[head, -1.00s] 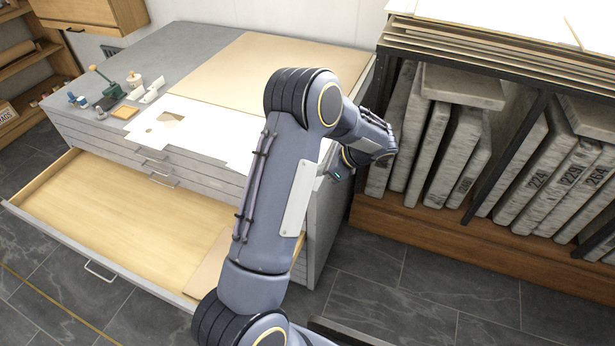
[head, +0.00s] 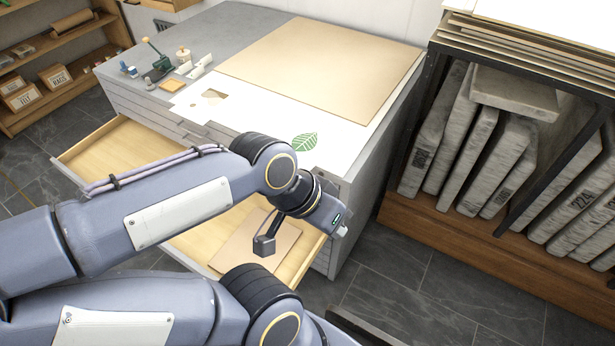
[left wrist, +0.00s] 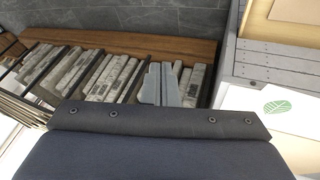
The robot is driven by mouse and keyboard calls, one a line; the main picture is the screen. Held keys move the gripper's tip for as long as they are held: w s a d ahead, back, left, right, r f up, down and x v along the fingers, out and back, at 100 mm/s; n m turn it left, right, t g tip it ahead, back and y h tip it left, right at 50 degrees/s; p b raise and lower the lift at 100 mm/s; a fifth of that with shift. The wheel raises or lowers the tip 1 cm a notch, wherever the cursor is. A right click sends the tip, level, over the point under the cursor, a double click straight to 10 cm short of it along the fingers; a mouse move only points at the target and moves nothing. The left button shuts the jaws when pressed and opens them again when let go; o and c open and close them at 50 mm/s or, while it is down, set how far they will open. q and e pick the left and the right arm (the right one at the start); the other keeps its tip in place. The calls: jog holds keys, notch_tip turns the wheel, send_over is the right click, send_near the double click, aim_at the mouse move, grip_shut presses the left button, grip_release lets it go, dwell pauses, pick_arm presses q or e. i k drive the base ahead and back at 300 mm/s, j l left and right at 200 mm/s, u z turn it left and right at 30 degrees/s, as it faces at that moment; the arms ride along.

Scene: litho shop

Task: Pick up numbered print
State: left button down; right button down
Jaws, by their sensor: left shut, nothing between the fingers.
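A white print with a green leaf (head: 305,142) lies on the front part of the flat-file cabinet top. The leaf print also shows at the right of the left wrist view (left wrist: 280,107). No number is readable on it. My left gripper (head: 264,245) is in front of the cabinet, over the open drawer, apart from the print and lower in the picture. It is shut and empty. Its fingers show in the left wrist view (left wrist: 166,88), pointing away toward the stone rack. My right gripper is not in view.
A large tan board (head: 320,65) lies behind the print. The cabinet's drawer (head: 110,150) is open, with a tan sheet (head: 238,250) inside. A rack of stone slabs (head: 505,160) stands right.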

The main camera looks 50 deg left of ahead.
aim_at(314, 136)
jog(key=j+u, duration=0.1)
jog(key=u, duration=0.35)
jog(key=j+u, duration=0.1)
jog(key=u, duration=0.35)
jog(key=j+u, duration=0.15)
jog(key=u, duration=0.3)
jog(key=j+u, duration=0.15)
jog(key=u, duration=0.3)
jog(key=i+j, duration=0.1)
jog(key=j, duration=0.7)
jog(key=i+j, duration=0.15)
jog(key=j, duration=0.25)
